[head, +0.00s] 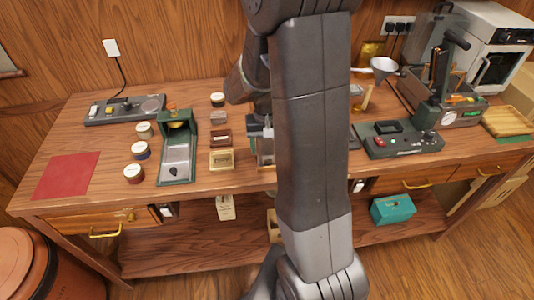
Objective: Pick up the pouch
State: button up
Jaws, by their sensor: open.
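I cannot clearly pick out a pouch. A gold, foil-like item (371,52) stands against the back wall behind the funnel and may be one, but it is small and partly covered. A cream packet-like item (225,207) with a dark mark shows below the bench's front edge; I cannot tell whether it is a pouch. My gripper (264,151) is partly hidden behind my arm, over the middle of the bench near the brass-coloured square frame. It is open, and I see nothing held in it. My arm hides the bench's centre.
The wooden bench holds a red mat (66,176), a green press-like stand (178,160), several small tins, a dark control unit (397,139) and a wooden board (508,121). A teal box (392,208) sits on the lower shelf. Bare wood shows at the front left.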

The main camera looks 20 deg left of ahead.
jog(key=shift+f, duration=0.55)
jog(key=c, duration=0.6)
